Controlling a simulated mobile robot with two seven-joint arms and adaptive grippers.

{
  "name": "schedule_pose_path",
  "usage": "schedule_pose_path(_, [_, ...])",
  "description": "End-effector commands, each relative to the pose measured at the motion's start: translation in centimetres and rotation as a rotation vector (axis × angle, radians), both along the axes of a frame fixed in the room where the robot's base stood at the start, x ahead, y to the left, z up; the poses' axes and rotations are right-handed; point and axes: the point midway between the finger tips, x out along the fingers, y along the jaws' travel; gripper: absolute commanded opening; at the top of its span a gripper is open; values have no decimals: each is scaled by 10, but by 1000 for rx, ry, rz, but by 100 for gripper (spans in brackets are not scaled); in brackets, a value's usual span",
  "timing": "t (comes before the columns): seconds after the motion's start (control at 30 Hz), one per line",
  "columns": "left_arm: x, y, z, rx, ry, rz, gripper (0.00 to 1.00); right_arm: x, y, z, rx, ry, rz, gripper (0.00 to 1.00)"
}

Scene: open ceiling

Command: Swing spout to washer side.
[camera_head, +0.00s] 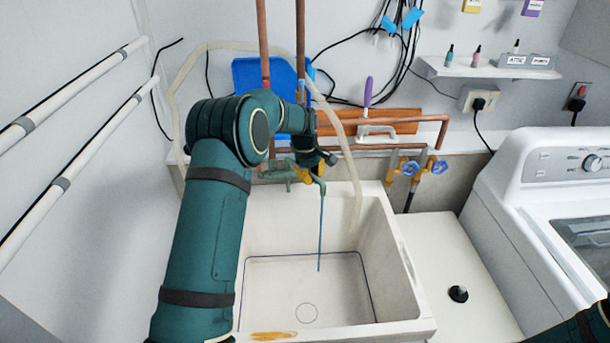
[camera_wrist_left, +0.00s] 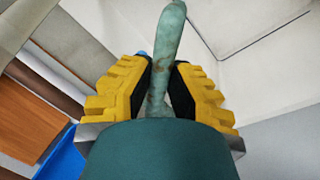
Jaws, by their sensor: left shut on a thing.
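The spout is a worn green metal tube; its curved end (camera_head: 321,186) shows over the back of the sink in the head view. A thin blue stream (camera_head: 320,235) runs from it down into the basin. In the left wrist view the spout (camera_wrist_left: 168,45) passes between the yellow-padded fingers. My left gripper (camera_wrist_left: 158,88) is shut on the spout; in the head view (camera_head: 308,165) it is partly hidden by my wrist. The washer (camera_head: 520,190) stands at the right. Only a bit of my right arm shows at the lower right; its gripper is out of view.
The white sink (camera_head: 395,270) lies below my left arm. Blue-handled valves (camera_head: 424,168) and copper pipes (camera_head: 440,130) are behind it. A pale hose (camera_head: 352,165) hangs into the sink. A white surface with a black knob (camera_head: 458,294) lies between sink and washer.

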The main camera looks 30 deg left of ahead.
Motion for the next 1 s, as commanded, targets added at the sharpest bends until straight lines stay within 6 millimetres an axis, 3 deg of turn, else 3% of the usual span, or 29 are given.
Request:
schedule_pose_path(0.7, [9, -4, -4, -2, 7, 89, 0, 0, 0, 4, 1, 0, -1, 47])
schedule_pose_path(0.73, [9, -4, -4, -2, 7, 89, 23, 0, 0, 4, 1, 0, -1, 47])
schedule_pose_path(0.8, [9, -4, -3, -1, 7, 88, 47, 0, 0, 4, 1, 0, -1, 47])
schedule_pose_path(1.0, [9, -4, -2, -1, 4, 88, 48, 0, 0, 5, 1, 0, -1, 47])
